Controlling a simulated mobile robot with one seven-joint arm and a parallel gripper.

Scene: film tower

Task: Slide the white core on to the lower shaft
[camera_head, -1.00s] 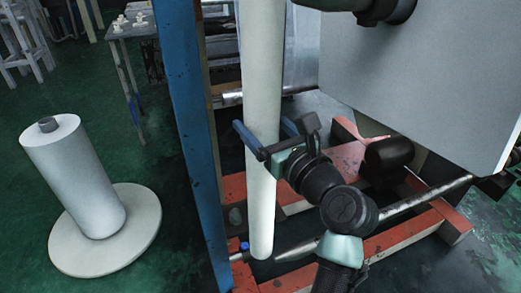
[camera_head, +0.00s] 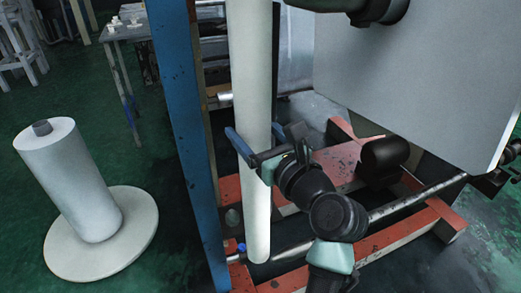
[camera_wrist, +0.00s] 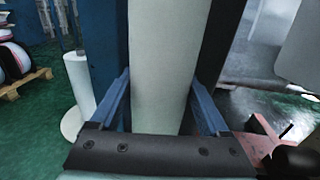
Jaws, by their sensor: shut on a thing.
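The white core (camera_head: 251,100) is a long pale tube, held upright with a slight tilt in front of the tower. My gripper (camera_head: 240,145) is shut around its lower part, with blue fingers on either side. In the wrist view the core (camera_wrist: 160,70) fills the middle between the two fingers of my gripper (camera_wrist: 163,95). The lower shaft (camera_head: 400,199) is a metal bar running low across the red base. The core's bottom end is near the shaft's left part and hides some of it. I cannot tell whether they touch.
A blue post (camera_head: 185,120) stands just left of the core. A large white sheet (camera_head: 420,75) hangs at the upper right. A white roll (camera_head: 72,185) stands on a round disc (camera_head: 130,235) on the green floor at left. Red beams (camera_head: 345,170) lie low around the shaft.

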